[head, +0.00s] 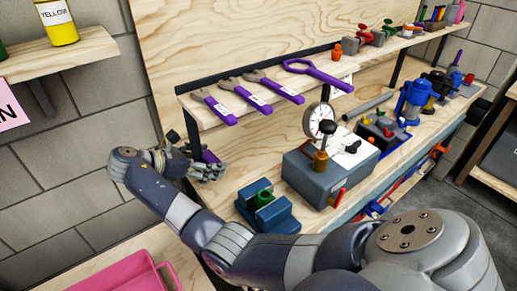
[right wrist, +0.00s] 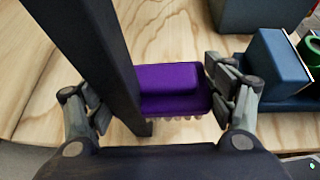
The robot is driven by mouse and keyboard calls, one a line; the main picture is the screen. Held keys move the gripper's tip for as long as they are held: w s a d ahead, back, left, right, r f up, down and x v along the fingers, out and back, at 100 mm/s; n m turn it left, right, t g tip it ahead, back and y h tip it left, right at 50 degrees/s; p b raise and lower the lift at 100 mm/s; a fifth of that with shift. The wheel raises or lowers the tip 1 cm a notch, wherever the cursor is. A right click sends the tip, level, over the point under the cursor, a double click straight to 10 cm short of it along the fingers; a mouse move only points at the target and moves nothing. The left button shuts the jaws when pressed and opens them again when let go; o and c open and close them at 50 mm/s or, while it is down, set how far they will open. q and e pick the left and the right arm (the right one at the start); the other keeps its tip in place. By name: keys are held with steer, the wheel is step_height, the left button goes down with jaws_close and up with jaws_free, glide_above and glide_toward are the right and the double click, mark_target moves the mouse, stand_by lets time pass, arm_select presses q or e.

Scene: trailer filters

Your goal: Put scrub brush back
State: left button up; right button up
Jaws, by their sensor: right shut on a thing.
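The purple scrub brush (right wrist: 170,88) is in the right wrist view, with pale bristles along its lower edge. Its right end meets one finger of my right gripper (right wrist: 160,108). A dark upright post (right wrist: 98,60) stands between the other finger and the brush's left end. In the head view my right gripper (head: 207,168) is at the left end of the workbench, below the tool shelf, shut on the brush. Only a bit of purple (head: 210,157) shows there; the rest is hidden by the fingers. My left gripper is not in view.
Purple-handled tools (head: 268,88) lie on the shelf (head: 225,137) above the gripper. A blue vise-like block (head: 268,212) and a grey box with a gauge (head: 322,180) stand to the right on the bench. A pink bin (head: 120,280) is at lower left.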

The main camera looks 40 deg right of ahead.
steer(key=shift+w+f+m+g+b, duration=0.15)
steer(key=shift+f+b, duration=0.1)
steer(key=shift+f, duration=0.25)
steer(key=shift+w+f+m+g+b, duration=0.15)
steer(key=shift+f+b, duration=0.1)
steer(key=shift+f, duration=0.25)
steer(key=shift+s+d, duration=0.1)
steer(key=shift+d, duration=0.15)
steer(key=p, duration=0.2)
glide_above(258, 159)
steer(key=shift+d, duration=0.1)
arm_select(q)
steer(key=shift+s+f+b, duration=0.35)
arm_select(e)
steer(key=shift+f, duration=1.8)
steer(key=o, duration=1.1)
steer(key=shift+f, duration=0.1)
